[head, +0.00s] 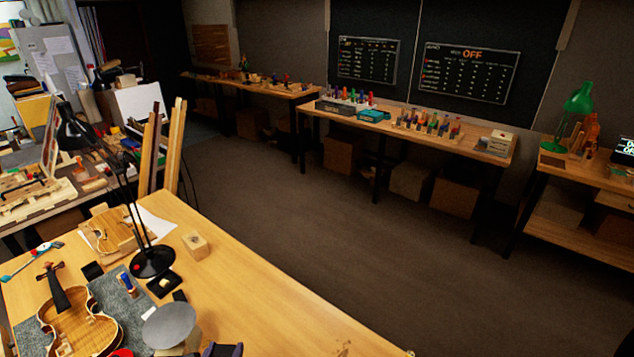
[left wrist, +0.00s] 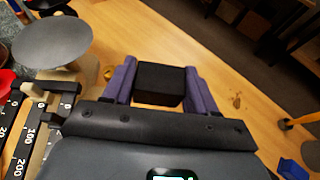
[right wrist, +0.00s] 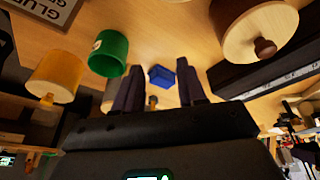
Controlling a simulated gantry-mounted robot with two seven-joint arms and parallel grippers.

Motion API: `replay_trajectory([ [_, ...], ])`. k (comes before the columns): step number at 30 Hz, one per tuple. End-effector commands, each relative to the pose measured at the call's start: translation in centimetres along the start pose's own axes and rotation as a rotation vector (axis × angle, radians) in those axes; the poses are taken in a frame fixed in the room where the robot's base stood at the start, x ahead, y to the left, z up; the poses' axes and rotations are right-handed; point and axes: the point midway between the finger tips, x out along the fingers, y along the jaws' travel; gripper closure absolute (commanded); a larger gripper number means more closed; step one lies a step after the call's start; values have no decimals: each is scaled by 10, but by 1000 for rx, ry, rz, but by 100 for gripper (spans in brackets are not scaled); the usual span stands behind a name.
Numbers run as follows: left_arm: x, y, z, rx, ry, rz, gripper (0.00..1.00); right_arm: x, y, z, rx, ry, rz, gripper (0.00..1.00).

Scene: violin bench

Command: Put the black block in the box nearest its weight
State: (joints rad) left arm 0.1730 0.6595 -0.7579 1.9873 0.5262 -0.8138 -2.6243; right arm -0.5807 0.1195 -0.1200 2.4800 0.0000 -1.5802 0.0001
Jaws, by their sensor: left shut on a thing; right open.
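The black block (left wrist: 160,84) is held between the purple fingers of my left gripper (left wrist: 160,88) in the left wrist view. My left gripper is shut on it, above the wooden bench. In the head view only the tip of this gripper (head: 222,349) shows at the bottom edge. A grey round pan (head: 169,325) on a wooden support is close to its left, also seen in the left wrist view (left wrist: 50,42). A dark scale strip (left wrist: 22,140) marked 0, 100 and 200 lies beside it. My right gripper (right wrist: 164,78) is open and empty. No box is clearly identifiable.
In the right wrist view are a green cylinder (right wrist: 109,53), a yellow one (right wrist: 56,76), a round wooden piece (right wrist: 255,30) and a small blue block (right wrist: 161,76).

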Motion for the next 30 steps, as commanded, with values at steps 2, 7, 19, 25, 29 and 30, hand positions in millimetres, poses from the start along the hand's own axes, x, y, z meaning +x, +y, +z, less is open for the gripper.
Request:
replay_trajectory([
  [2,-6,0,13,3,2,-3,74,-14,2,-4,-4,-5,4,60],
  [7,-16,0,39,2,2,-4,74,-42,3,-13,-5,0,4,60],
  [19,-56,0,135,3,2,-4,74,-142,6,-45,-3,1,2,60],
  [25,-74,-1,179,2,2,-4,74,-187,6,-60,0,2,0,60],
  [29,-82,0,200,1,2,-3,74,-209,7,-67,3,3,-2,60],
  [30,-84,0,205,1,2,-3,74,-214,7,-69,3,3,-3,60],
])
